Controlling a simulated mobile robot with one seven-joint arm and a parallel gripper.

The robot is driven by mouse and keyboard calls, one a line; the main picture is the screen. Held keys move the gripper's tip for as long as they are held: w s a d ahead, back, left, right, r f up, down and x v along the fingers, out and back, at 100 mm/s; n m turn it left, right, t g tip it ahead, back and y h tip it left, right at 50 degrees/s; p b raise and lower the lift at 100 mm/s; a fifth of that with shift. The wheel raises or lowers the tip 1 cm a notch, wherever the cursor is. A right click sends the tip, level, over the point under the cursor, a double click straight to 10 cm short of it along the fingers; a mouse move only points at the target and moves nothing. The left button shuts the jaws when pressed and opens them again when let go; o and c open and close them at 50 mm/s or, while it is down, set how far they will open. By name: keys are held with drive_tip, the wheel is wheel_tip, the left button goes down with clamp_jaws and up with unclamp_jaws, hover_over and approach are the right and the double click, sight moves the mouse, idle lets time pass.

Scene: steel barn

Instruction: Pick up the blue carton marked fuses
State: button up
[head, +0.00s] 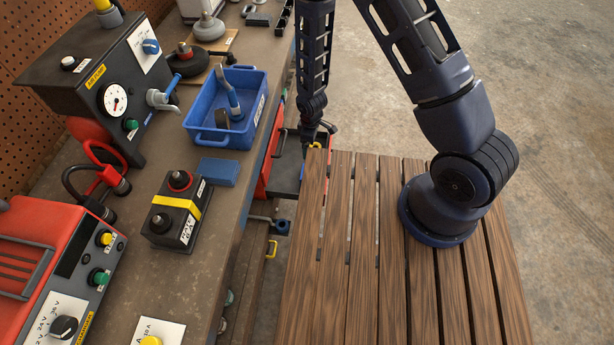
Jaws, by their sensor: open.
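A small plain blue box (218,172) lies flat on the workbench, just below the blue tray and beside the black box with the yellow band. It is the only small blue carton in view, but I can read no marking on it. My gripper (313,143) hangs low past the bench's right edge, right of and apart from the box. It is small and dark here, its jaws open and its lower part hard to make out near the wooden slats.
The blue tray (250,107) with a hammer stands above the box. The black button box (178,208) stands close at its lower left. An air pump (112,90) and a red power unit (55,265) line the left. The slatted deck (335,270) lies right of a narrow gap.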

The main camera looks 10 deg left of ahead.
drive_tip(key=shift+n, duration=0.7)
drive_tip(key=s+f, duration=0.1)
drive_tip(key=f, duration=0.1)
drive_tip(key=s+f, duration=0.1)
drive_tip(key=f, duration=0.1)
drive_tip(key=s+f, duration=0.2)
drive_tip(key=shift+a, duration=0.2)
drive_tip(key=shift+s+f, duration=0.1)
drive_tip(key=shift+f, duration=0.35)
drive_tip(key=shift+a+f, duration=0.1)
drive_tip(key=shift+f, duration=5.05)
drive_tip(key=c, duration=1)
drive_tip(key=shift+r, duration=0.15)
